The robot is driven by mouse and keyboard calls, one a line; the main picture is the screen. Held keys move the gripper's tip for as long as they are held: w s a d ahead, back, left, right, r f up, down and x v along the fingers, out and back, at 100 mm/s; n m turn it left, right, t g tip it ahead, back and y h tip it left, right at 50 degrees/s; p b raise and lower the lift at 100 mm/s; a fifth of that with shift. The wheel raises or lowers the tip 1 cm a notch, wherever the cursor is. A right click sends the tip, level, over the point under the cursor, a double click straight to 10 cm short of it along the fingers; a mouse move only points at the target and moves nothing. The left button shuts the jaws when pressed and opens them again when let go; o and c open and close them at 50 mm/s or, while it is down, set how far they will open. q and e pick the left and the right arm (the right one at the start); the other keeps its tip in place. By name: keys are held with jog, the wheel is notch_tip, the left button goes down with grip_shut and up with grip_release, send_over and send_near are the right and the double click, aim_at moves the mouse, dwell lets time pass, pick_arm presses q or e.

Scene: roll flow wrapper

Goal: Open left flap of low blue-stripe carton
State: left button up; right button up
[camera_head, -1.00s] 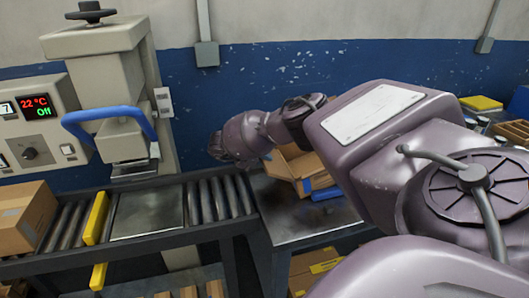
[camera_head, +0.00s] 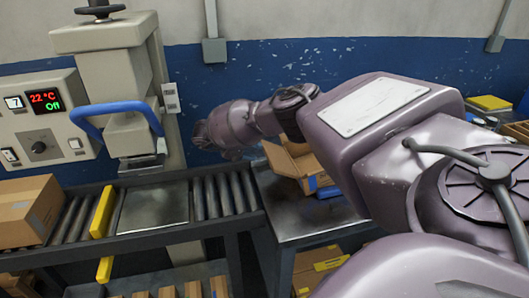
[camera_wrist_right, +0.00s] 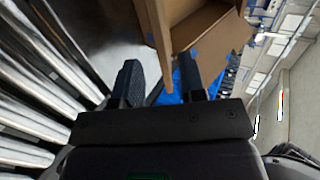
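The open cardboard carton (camera_head: 292,163) stands on the metal table, partly hidden behind my right arm in the head view. A blue patch shows on its side, and one flap sticks up at its left. In the right wrist view the carton (camera_wrist_right: 215,38) is at the top, with a flap (camera_wrist_right: 157,30) reaching down toward the gap between the fingers. My right gripper (camera_wrist_right: 160,80) is open, its two dark fingers apart, with the flap's edge just beyond them. I cannot tell whether they touch. In the head view its fingertips are hidden. My left gripper is not in view.
A roller conveyor (camera_head: 226,192) runs left of the metal table (camera_head: 300,220). A press with a blue handle (camera_head: 116,115) stands behind it. A closed carton (camera_head: 28,210) sits at the far left. A blue item (camera_wrist_right: 182,76) lies beyond the fingers.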

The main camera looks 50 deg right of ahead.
jog(key=shift+v, duration=1.95)
